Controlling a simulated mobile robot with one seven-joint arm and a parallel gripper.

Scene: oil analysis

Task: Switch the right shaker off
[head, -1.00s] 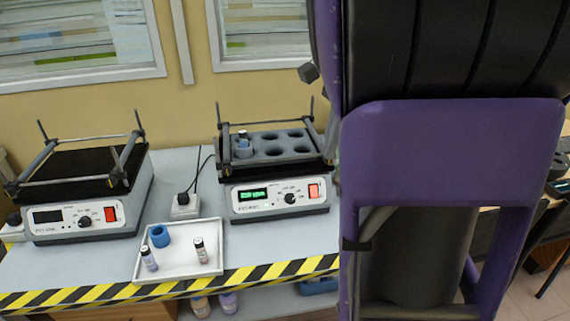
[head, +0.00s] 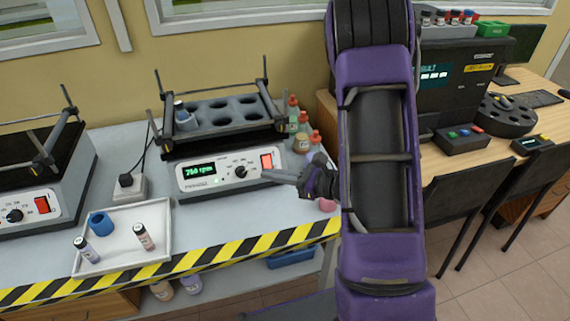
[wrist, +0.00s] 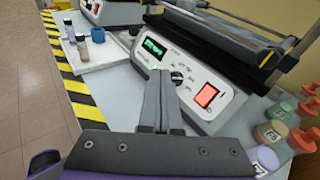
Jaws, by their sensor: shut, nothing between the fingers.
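The right shaker (head: 222,172) stands on the grey bench, with a lit green display (head: 200,172) that seems to read 750 rpm. Its red switch (head: 266,161) is at the right end of the front panel and glows in the wrist view (wrist: 207,95). A vial (head: 181,112) sits in its rack on top. My gripper (head: 266,175) is shut and empty, its tips just in front of the panel, below the switch. In the wrist view the fingertips (wrist: 158,73) point at the panel left of the switch, near the knob (wrist: 177,77). Contact cannot be told.
The left shaker (head: 35,180) stands at the left. A white tray (head: 120,262) with two vials and a blue ring lies in front. Several capped bottles (head: 302,140) stand just right of the right shaker. An analyser (head: 465,90) and chairs are further right.

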